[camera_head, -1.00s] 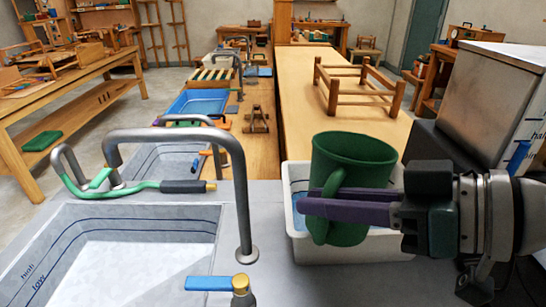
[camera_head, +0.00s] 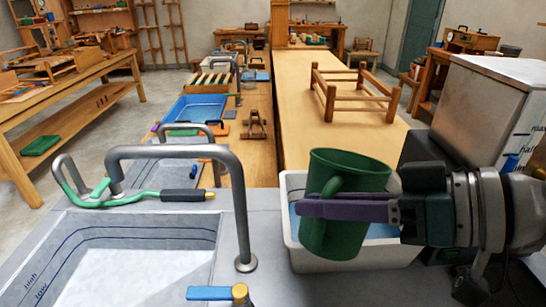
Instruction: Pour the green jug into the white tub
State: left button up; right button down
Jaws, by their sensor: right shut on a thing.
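The green jug (camera_head: 350,172) is in the head view at right of centre, in front of and partly over the white tub (camera_head: 345,258). It is tilted a little, its open mouth facing up. My right gripper (camera_head: 330,207) comes in from the right, and its purple fingers are shut on the jug near its handle. The white tub stands on the grey counter, with something blue inside. The jug and gripper hide much of its inside. Whether anything is in the jug cannot be seen. My left gripper is not in view.
A grey tap (camera_head: 200,152) arches over the sink (camera_head: 125,255) left of the tub. A blue-handled valve (camera_head: 210,293) stands at the front. A steel box (camera_head: 495,105) is at the right. A wooden frame (camera_head: 352,93) lies on the bench behind.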

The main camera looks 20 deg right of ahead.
jog(key=shift+w+r, duration=0.1)
jog(key=shift+r, duration=0.25)
jog(key=shift+d+r+m+p, duration=0.1)
jog(key=shift+r+m+p, duration=0.2)
jog(key=shift+r+p, duration=0.15)
jog(key=shift+w+r, duration=0.1)
jog(key=shift+r, duration=0.15)
jog(key=shift+r+g+y, duration=0.15)
jog(key=shift+g+y, duration=0.15)
